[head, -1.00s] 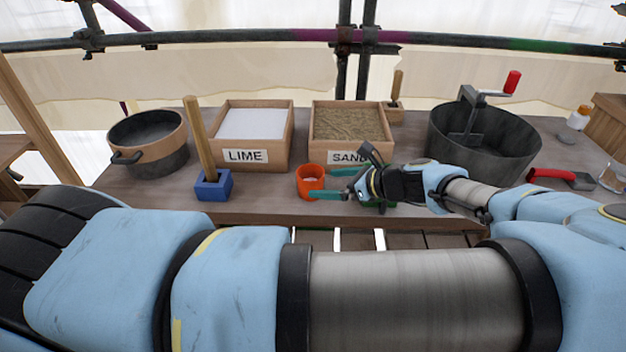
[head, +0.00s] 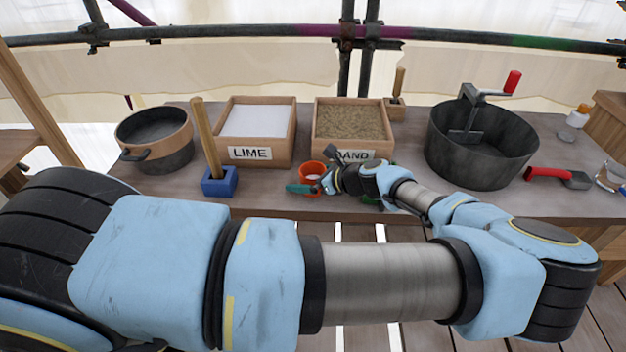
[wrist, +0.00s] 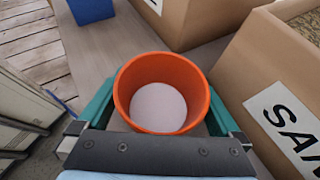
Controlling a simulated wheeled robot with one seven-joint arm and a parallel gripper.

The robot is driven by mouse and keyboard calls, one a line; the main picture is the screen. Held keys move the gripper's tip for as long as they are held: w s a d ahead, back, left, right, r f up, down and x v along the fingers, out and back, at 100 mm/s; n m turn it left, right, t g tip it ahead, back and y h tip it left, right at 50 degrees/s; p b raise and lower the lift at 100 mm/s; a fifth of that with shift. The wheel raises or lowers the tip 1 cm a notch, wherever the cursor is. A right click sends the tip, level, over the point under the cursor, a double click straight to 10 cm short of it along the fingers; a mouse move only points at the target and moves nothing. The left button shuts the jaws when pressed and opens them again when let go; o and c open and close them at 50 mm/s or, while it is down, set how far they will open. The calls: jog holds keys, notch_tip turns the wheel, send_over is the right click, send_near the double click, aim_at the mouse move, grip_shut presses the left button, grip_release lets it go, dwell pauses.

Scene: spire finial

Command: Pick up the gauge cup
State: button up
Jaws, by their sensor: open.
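The gauge cup (head: 312,171) is a small orange cup on the bench in front of the lime and sand boxes. In the wrist view the cup (wrist: 161,66) stands upright, with a pale inside bottom. My gripper (head: 308,183) has green fingers and is at the cup. In the wrist view my gripper (wrist: 158,112) is open, with one finger on each side of the cup. The fingertips are partly hidden behind the cup, and I cannot tell whether they touch it.
Behind the cup are the lime box (head: 256,157) and the sand box (head: 352,104). A blue block with a wooden handle (head: 219,184) stands to the left. A dark mixing tub (head: 470,160), a red-handled scoop (head: 548,173) and a round sieve-like pan (head: 168,155) are on the bench.

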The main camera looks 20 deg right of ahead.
jog(key=shift+c, duration=0.2)
jog(key=c, duration=1.1)
jog(key=shift+c, duration=0.2)
